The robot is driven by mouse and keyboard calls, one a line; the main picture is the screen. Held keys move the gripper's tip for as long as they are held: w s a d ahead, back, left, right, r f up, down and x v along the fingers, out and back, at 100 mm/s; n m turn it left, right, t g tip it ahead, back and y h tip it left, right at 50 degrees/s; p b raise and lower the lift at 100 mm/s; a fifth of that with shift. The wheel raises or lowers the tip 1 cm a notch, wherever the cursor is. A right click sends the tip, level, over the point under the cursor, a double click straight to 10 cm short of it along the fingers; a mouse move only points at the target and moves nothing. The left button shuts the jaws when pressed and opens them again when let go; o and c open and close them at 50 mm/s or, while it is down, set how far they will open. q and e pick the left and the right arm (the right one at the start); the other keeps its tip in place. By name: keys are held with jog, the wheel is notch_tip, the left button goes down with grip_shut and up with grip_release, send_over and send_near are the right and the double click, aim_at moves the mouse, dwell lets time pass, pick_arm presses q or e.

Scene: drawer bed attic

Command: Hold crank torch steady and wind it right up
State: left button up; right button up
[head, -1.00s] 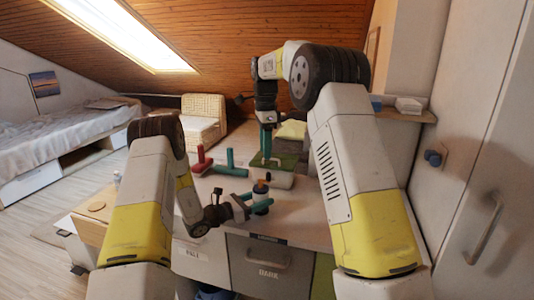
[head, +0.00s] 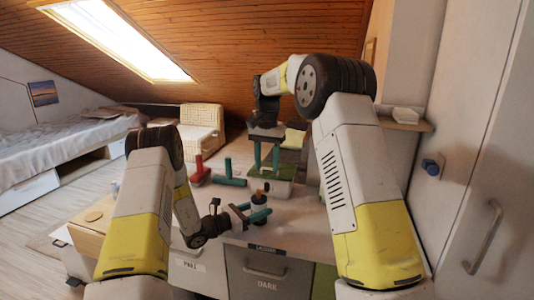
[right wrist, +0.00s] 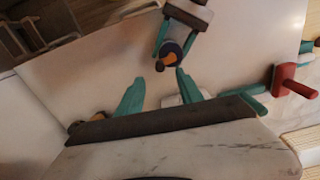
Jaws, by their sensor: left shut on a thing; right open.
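The crank torch (head: 259,201) is a small dark cylinder with an orange piece on top, upright over the white drawer top. My left gripper (head: 257,215) is shut on it from the side, its teal fingers around the body. In the right wrist view, the torch (right wrist: 171,52) shows from above with its orange piece, between the left gripper's fingers (right wrist: 177,38). My right gripper (head: 266,164) is open and empty, fingers pointing down, beyond and above the torch. Its spread fingertips (right wrist: 159,78) are apart from the torch. The crank's exact shape is too small to tell.
A green-topped white item (head: 283,172) is behind the torch. Drawers (head: 266,263) are below. The top right of the torch is clear.

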aim_at(267, 187)
notch_tip(267, 187, down, 7)
jog(key=shift+f, duration=0.15)
jog(key=shift+c, duration=0.4)
grip_shut()
